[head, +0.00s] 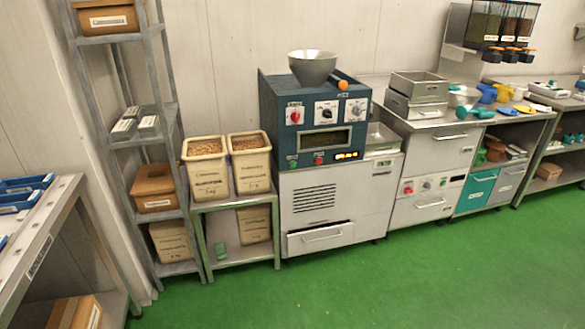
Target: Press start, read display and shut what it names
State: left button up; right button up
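The kettle machine (304,130) stands against the wall, with a dark blue control panel on a pale grey cabinet (350,200). The panel has a red knob (295,117), two dials, a dark display (325,140), a green button (293,164) and a red button (319,160). I can read no text on the display; small yellow marks (346,155) glow below it. A grey hopper bowl (312,67) sits on top, beside a lever with an orange ball (343,85). The low drawer (320,237) stands partly out, with a dark gap above it. Neither gripper is in view.
Two bins of nuts (207,180) stand on a low table left of the machine, beside a metal shelf rack (150,105). A counter (440,122) with trays and drawers runs right. A bench (50,215) is at the left. The green floor (400,280) in front is clear.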

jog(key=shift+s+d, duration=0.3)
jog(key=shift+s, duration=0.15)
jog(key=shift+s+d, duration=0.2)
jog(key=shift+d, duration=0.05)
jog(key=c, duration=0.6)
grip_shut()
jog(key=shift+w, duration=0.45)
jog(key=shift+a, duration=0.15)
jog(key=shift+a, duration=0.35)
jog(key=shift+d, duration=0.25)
